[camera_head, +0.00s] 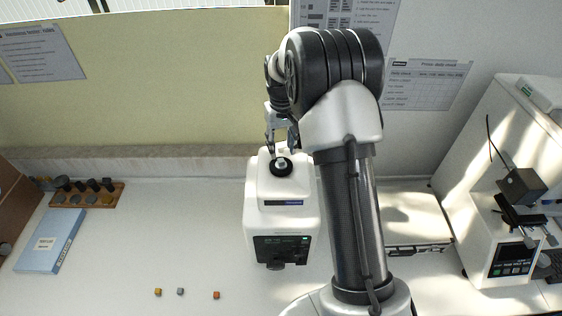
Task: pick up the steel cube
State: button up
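A small grey cube (180,291) that looks like steel lies on the white bench at the lower left, between a yellowish cube (158,292) and a copper-coloured cube (216,295). A small pale block-like piece (281,162) is on the round black top (281,168) of the white tester; its material is too small to tell. My gripper (281,149) points down above that black top, far from the three cubes on the bench. Its two fingers look apart, with the pale piece below and between them; I cannot tell whether they touch it.
The white tester (266,216) stands mid-bench beside my arm. A wooden rack (88,195) of dark pieces and a blue binder (50,240) lie at the left. Another tester (510,225) stands at the right. The bench between binder and middle tester is mostly clear.

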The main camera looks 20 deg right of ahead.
aim_at(281, 160)
jog(key=f, duration=0.3)
jog(key=shift+s+a+f+p, duration=0.2)
jog(key=shift+f+p, duration=0.2)
jog(key=shift+w+f, duration=0.1)
jog(key=shift+f, duration=0.5)
jog(key=shift+c, duration=0.4)
grip_shut()
